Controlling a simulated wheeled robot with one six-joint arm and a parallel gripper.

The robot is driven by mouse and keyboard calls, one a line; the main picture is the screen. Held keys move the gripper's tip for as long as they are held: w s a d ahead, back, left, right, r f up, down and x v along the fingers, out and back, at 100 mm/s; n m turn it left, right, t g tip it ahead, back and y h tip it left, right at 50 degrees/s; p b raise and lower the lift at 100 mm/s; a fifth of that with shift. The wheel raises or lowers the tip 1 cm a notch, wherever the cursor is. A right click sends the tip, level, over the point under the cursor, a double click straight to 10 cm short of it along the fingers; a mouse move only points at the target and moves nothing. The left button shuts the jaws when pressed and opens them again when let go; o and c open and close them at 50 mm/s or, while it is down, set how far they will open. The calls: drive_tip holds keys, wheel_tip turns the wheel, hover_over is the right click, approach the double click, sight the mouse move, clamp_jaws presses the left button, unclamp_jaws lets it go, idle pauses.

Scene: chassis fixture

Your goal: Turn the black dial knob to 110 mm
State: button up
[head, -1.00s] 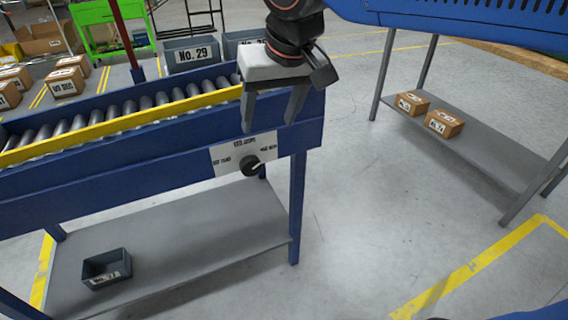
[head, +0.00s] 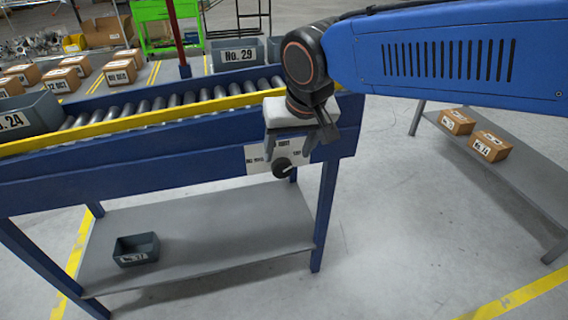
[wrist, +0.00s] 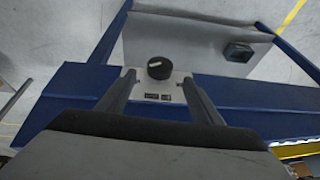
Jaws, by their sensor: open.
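The black dial knob (head: 283,169) sits on a white label plate (head: 257,160) on the side of the blue conveyor frame. Its light pointer mark points right in the head view. The plate's print is too small to read surely. In the wrist view the knob (wrist: 159,69) shows between the two finger ends, with a gap on each side, and its mark points left. My gripper (head: 291,157) is open in front of the plate, with its fingers hanging over the plate's upper part. It also shows in the wrist view (wrist: 158,80). I cannot tell the depth left between fingers and knob.
The conveyor's blue side rail (head: 130,185) runs left of the plate. A grey lower shelf (head: 200,240) holds a small bin (head: 136,249). A grey bin (head: 22,117) sits on the rollers at left. A shelf with boxes (head: 490,147) stands right, with clear floor between.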

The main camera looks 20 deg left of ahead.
sight(275, 168)
drive_tip(key=x, duration=0.7)
drive_tip(key=c, duration=1.1)
drive_tip(key=shift+o, duration=0.2)
drive_tip(key=shift+s, duration=0.1)
drive_tip(key=h, duration=0.1)
drive_tip(key=t+h, duration=0.1)
drive_tip(key=a+n+t+h, duration=0.1)
drive_tip(key=h, duration=0.1)
drive_tip(key=shift+s+f, duration=0.1)
drive_tip(key=shift+s, duration=0.15)
drive_tip(key=t+h, duration=0.2)
drive_tip(key=shift+s+a+f+n+h, duration=0.15)
drive_tip(key=shift+a+n+h, duration=0.05)
drive_tip(key=shift+n+h, duration=0.2)
drive_tip(key=shift+s+a+f+n+t+h, duration=0.1)
drive_tip(key=shift+n+t+h, duration=0.05)
drive_tip(key=shift+t+h, duration=0.4)
drive_tip(key=shift+a+f+n+t+h, duration=0.1)
drive_tip(key=shift+n+t+h, duration=0.05)
drive_tip(key=shift+t+h, duration=0.35)
drive_tip(key=shift+d, duration=0.1)
